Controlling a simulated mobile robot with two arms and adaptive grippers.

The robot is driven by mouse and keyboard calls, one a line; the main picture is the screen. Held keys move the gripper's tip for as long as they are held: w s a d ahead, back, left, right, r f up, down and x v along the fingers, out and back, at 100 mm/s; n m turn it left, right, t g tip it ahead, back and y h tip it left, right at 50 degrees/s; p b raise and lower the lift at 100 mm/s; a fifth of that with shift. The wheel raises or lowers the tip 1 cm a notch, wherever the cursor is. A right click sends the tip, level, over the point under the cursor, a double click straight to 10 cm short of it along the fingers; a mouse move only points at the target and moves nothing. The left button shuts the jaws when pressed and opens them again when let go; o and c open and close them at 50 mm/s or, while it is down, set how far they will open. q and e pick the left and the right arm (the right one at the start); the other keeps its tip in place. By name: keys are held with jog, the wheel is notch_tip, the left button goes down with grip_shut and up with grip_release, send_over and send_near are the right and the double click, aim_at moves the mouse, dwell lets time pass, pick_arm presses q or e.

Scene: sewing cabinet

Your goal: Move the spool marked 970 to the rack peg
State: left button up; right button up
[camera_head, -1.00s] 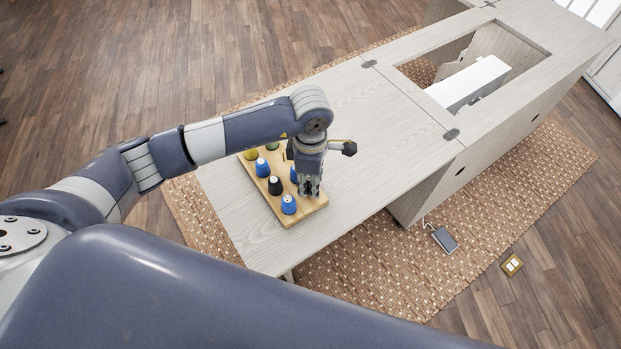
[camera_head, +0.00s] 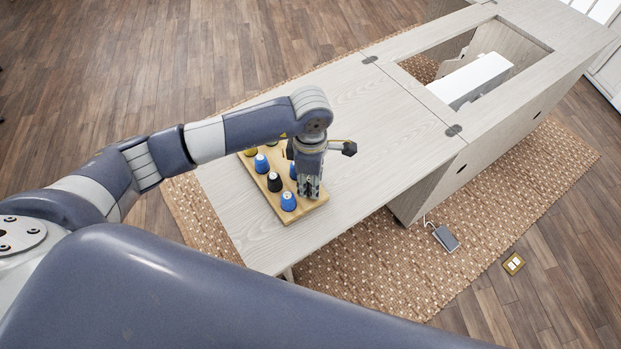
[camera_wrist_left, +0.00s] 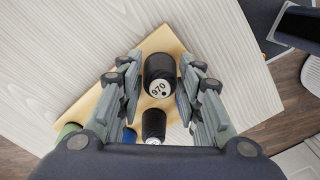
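The spool marked 970 (camera_wrist_left: 158,78) is dark with a white end that shows the number. It stands near a corner of the wooden rack board (camera_wrist_left: 165,38) in the left wrist view. My left gripper (camera_head: 309,188) points down over the right side of the board. In the left wrist view its fingers (camera_wrist_left: 160,65) are spread on both sides of this spool, with a gap visible on each side. In the head view the gripper hides this spool. I cannot clearly make out a bare rack peg. My right gripper is not in view.
Close by on the board stand a black spool (camera_head: 274,182), a blue spool (camera_head: 288,201) at the front corner and another blue spool (camera_head: 261,163). A second dark spool (camera_wrist_left: 153,125) stands near the fingers. The cabinet top (camera_head: 370,150) is clear to the right.

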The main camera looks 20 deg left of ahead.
pick_arm(q)
jog(key=shift+o, duration=1.1)
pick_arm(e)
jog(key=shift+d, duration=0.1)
pick_arm(q)
jog(key=shift+r, duration=0.1)
notch_tip(320, 180, up, 12)
